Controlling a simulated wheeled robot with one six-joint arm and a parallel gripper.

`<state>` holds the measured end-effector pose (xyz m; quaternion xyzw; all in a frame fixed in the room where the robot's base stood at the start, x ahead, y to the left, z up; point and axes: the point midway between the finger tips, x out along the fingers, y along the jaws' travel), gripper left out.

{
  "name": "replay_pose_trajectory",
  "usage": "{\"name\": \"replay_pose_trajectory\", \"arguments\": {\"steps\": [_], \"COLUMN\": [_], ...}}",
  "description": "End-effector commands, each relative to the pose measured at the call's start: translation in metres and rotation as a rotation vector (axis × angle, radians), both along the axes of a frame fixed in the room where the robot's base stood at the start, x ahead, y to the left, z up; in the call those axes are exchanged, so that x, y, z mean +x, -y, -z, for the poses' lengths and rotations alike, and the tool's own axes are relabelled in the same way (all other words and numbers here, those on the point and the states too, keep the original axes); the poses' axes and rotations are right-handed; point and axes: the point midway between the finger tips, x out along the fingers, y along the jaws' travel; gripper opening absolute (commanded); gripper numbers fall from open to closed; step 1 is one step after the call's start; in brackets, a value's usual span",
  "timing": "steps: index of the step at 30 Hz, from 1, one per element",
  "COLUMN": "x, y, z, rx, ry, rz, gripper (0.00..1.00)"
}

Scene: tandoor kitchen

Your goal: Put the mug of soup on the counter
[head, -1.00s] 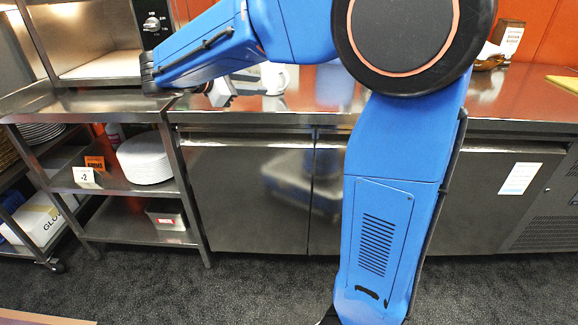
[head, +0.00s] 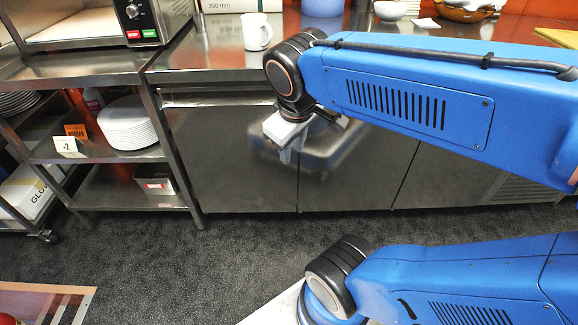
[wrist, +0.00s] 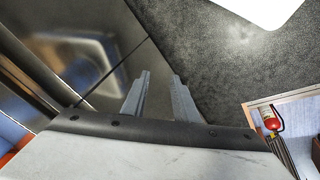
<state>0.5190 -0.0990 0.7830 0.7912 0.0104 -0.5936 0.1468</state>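A white mug (head: 256,32) stands upright on the steel counter (head: 200,58), near its front edge and left of my arm in the head view. I cannot see into it. My gripper (head: 285,152) hangs in front of the counter's cabinet doors, below the counter top and apart from the mug. In the wrist view my gripper (wrist: 158,82) has its two fingers parted with nothing between them. The mug is out of the wrist view.
A microwave-like appliance (head: 95,25) stands at the back left. Stacked white plates (head: 127,125) sit on the steel shelf below. Bowls (head: 465,10) stand at the back right of the counter. Open floor (head: 200,265) lies in front of the cabinets.

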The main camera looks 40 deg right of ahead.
Motion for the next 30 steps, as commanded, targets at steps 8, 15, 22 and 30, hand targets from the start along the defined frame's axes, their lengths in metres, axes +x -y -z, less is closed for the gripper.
{"name": "replay_pose_trajectory", "arguments": {"steps": [8,15,22,30], "x": [-0.028,-0.03,-0.029,-0.025], "y": [-0.026,-0.029,-0.029,-0.029], "z": [0.019,0.021,0.021,0.018], "rx": [0.211,0.237,0.235,0.256], "ry": [0.118,0.131,0.13,0.13], "rz": [0.158,0.178,0.176,0.209], "gripper": [0.27,0.27,0.34,0.98]}}
